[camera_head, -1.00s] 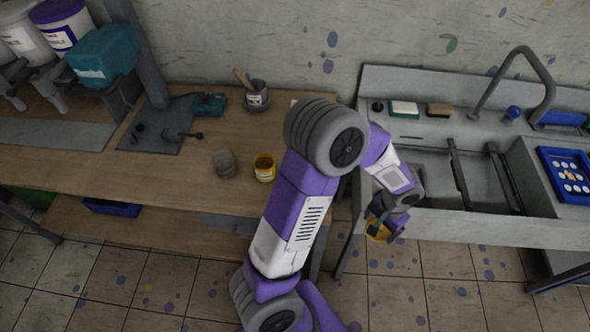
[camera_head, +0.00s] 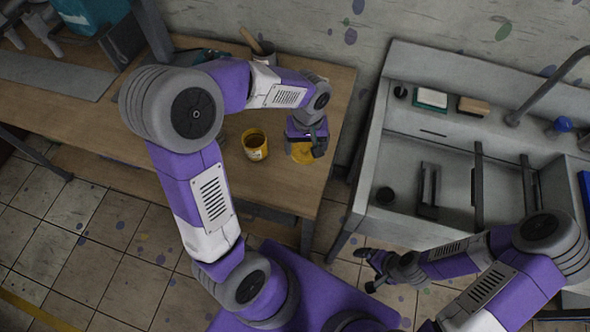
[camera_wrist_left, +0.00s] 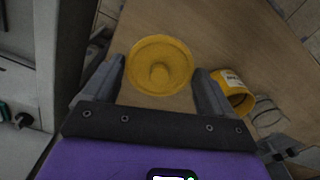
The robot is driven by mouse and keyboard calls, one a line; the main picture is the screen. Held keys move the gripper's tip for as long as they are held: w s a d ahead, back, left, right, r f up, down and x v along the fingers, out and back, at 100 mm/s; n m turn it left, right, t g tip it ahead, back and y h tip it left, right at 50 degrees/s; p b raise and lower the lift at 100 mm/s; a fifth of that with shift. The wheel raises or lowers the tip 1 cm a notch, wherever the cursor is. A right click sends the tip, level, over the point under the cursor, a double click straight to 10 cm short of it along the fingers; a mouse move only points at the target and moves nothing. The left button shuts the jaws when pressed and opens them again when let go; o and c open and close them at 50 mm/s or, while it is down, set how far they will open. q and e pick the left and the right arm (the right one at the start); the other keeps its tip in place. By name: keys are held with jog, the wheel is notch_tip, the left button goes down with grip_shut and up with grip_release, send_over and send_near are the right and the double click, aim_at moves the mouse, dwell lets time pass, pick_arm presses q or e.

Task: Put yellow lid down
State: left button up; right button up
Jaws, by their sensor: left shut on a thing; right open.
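The yellow lid (camera_head: 303,153) is a round disc at the right part of the wooden table, under my left gripper (camera_head: 307,148). In the left wrist view the lid (camera_wrist_left: 162,66) lies between the two fingers of the left gripper (camera_wrist_left: 160,80), which is shut on it. The lid is at or just above the tabletop; I cannot tell whether it touches. A yellow jar (camera_head: 255,146) stands open to the left of the lid and also shows in the left wrist view (camera_wrist_left: 230,90). My right gripper (camera_head: 374,270) is open and empty, low in front of the sink.
The wooden table (camera_head: 285,190) has bare room around the lid; its right edge is close by. A grey pot (camera_head: 262,55) with a handle stands behind. A grey sink (camera_head: 455,155) stands to the right, across a gap. A clear-looking cup (camera_wrist_left: 266,112) stands beside the jar.

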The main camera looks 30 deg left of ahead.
aim_at(298, 169)
pick_arm(q)
jog(key=shift+s+a+r+n+b, duration=0.3)
jog(key=shift+s+a+r+n, duration=0.15)
jog(key=shift+n, duration=0.25)
jog(key=shift+s+a+n, duration=0.15)
jog(key=shift+s+n, duration=0.1)
jog(key=shift+n, duration=0.15)
notch_tip(298, 169, down, 9)
jog(key=b, duration=0.2)
jog(key=shift+a+f+b, duration=0.1)
jog(key=shift+f+b, duration=0.1)
jog(key=shift+b, duration=0.2)
jog(key=shift+f, duration=0.2)
jog(key=o, duration=0.8)
jog(key=shift+r, duration=0.1)
jog(key=shift+r, duration=0.1)
